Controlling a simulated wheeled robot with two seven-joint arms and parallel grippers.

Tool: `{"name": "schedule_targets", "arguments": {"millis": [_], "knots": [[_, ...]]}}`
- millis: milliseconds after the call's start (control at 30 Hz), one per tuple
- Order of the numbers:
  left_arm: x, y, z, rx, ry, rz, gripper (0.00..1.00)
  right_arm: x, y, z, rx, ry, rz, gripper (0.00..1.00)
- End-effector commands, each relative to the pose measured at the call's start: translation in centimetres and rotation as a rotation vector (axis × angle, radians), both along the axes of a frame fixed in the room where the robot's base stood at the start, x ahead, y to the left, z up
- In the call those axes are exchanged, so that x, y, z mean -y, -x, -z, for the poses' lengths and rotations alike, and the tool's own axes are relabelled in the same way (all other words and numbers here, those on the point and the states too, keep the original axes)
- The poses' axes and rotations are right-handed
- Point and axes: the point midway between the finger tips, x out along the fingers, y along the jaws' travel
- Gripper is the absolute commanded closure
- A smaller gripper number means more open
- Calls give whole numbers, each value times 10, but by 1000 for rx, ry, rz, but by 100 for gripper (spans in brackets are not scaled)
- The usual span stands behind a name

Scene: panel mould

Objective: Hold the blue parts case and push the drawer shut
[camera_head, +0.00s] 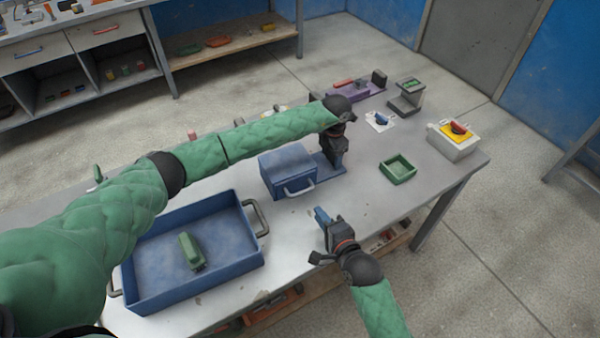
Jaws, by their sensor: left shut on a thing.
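The blue parts case (286,164) stands on the grey table near its middle. A metal drawer handle (300,191) sticks out from its front; I cannot tell whether a gap is left at the drawer. My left gripper (329,164) points down at the right side of the case and is shut on its blue edge part; the fingertips are partly hidden. My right gripper (321,216) is at the front of the table, below and right of the drawer handle and apart from it. Its fingertips look narrow and bluish, and their opening is unclear.
A large blue tray (140,297) with a green part (191,251) lies at the left.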

Motion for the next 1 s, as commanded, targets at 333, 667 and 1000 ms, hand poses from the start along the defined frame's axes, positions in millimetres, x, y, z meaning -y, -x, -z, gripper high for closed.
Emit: {"name": "schedule_targets", "arguments": {"millis": [333, 667, 1000], "knots": [[0, 0, 0, 1, 1, 0, 15, 0, 0, 0, 0, 0, 0, 83], [0, 0, -1, 0, 0, 0, 9, 0, 0, 0, 0, 0, 0, 83], [0, -1, -44, 3, 1, 1, 9, 0, 0, 0, 0, 0, 0, 83]]}}
